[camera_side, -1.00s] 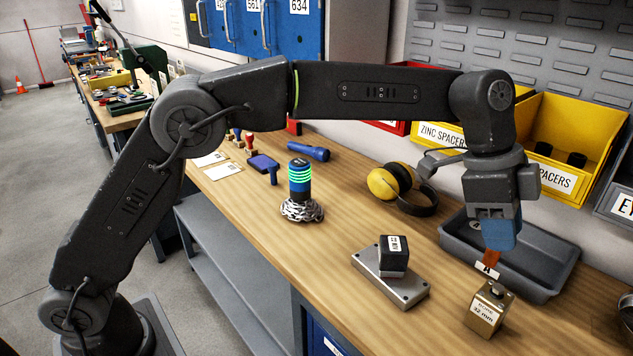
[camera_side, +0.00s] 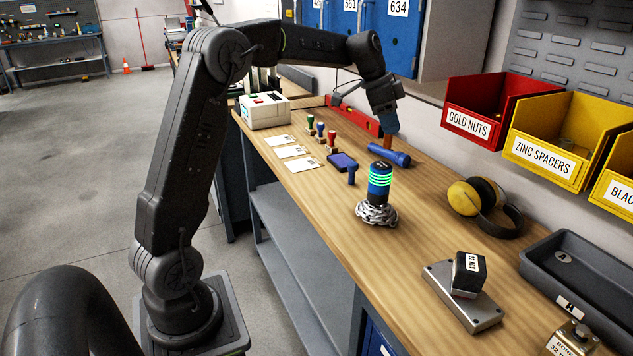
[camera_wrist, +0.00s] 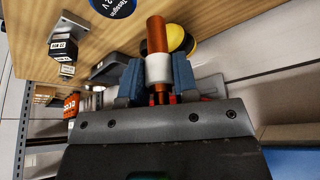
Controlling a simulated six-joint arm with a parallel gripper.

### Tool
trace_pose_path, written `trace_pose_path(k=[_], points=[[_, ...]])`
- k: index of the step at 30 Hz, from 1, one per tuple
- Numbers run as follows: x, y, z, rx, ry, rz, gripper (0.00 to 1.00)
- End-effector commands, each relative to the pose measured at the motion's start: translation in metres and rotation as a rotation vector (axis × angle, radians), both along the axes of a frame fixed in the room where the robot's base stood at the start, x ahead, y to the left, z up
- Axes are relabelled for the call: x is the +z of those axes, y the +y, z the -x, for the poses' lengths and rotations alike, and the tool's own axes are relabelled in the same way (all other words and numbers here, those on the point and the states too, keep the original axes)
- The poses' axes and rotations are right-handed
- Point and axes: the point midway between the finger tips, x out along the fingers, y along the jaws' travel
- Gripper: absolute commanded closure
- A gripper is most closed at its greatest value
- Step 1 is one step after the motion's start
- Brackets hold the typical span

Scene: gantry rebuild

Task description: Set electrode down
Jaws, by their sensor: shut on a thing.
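My gripper (camera_side: 388,122) is at the far part of the bench in the side view, above the blue flashlight (camera_side: 389,155). It is shut on the electrode, a copper-orange rod (camera_side: 391,141) that points down. In the wrist view the rod (camera_wrist: 157,36) shows with a white band (camera_wrist: 159,69) between my blue fingers (camera_wrist: 157,75). The flashlight is close to the rod's lower end; I cannot tell if they touch. A brass block (camera_side: 573,338) marked as a bore stands at the lower right, partly cut off. A grey tray (camera_side: 607,266) is beside it.
A blue beacon (camera_side: 380,184) with green lit bands stands in a coiled chain (camera_side: 377,213). Stamps (camera_side: 321,131), paper cards (camera_side: 291,151), a white box (camera_side: 264,110) and a red level (camera_side: 355,115) are near my gripper. Yellow earmuffs (camera_side: 464,198) lie right.

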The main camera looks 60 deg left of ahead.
Motion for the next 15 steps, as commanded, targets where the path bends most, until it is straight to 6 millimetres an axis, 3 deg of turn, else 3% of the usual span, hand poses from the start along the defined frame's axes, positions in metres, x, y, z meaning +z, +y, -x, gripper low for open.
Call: trace_pose_path(k=[1, 3, 9, 15], points=[[0.001, 0.027, 0.012, 0.054, -0.003, 0.0, 1.0], [0.001, 0.06, 0.029, 0.12, -0.002, 0.0, 1.0], [-0.001, 0.143, 0.091, 0.309, -0.003, -0.001, 1.0], [-0.003, 0.199, 0.152, 0.466, -0.002, 0.0, 1.0]])
